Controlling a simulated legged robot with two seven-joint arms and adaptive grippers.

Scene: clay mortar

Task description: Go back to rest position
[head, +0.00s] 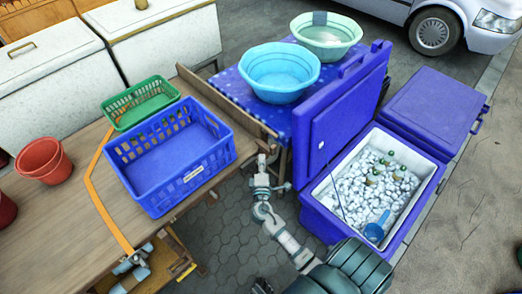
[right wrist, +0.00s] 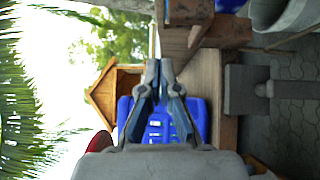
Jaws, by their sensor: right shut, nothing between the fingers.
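My right arm reaches up from the bottom of the head view. Its gripper (head: 262,160) is beside the right edge of the wooden table (head: 70,215), over the paved gap. In the right wrist view the fingers (right wrist: 158,68) come together at the tips, with nothing between them. A grey and teal part at the lower left of the head view looks like my left gripper (head: 130,264), at the table's front edge. It is small and partly cut up by other shapes, so its jaw state is unclear.
A blue crate (head: 222,160) and a green basket (head: 117,108) stand on the table, near red pots (head: 42,160). An open blue cooler (head: 312,205) with ice and bottles stands at right. Basins (head: 278,72) sit on a blue-covered table behind. Paving (head: 235,225) is clear between.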

